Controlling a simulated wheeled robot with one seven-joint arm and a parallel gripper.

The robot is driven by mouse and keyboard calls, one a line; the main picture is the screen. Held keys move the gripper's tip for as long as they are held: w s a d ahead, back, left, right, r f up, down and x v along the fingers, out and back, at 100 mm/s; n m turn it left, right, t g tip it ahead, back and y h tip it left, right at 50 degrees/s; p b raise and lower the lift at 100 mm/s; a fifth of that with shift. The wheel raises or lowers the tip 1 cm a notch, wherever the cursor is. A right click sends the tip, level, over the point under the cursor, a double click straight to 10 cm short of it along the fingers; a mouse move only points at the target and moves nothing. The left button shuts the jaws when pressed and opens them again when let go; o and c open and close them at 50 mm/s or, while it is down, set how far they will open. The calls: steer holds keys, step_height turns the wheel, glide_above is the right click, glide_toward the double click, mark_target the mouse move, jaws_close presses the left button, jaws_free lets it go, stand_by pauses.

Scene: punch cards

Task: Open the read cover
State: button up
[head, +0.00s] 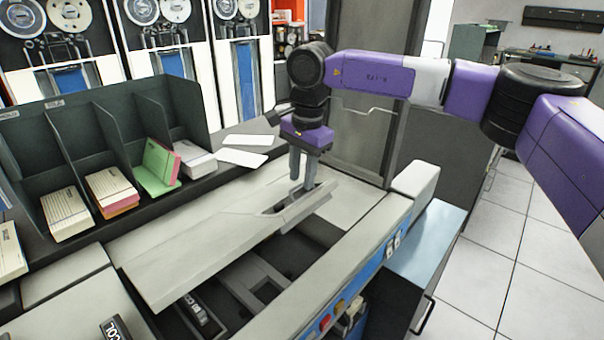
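The read cover (185,253) looks like the long light-grey panel lying across the card machine in the head view. It sits at a slant, its near edge standing above a dark opening (262,277) with mechanism inside. At its right end is a recessed slot (275,209). My gripper (302,186) points down at this slot, its two grey fingers close together with a narrow gap between them. The fingertips meet or overlap the slot's edge. I cannot tell whether they clamp the rim.
A dark divided rack (90,125) with several card stacks stands behind the cover at left. Loose white cards (245,157) lie beside it. A blue control strip with buttons (340,305) runs along the machine's front. Tiled floor (490,270) is clear at right.

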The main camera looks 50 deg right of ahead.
steer(key=shift+f, duration=0.15)
jaws_close()
stand_by(1.4)
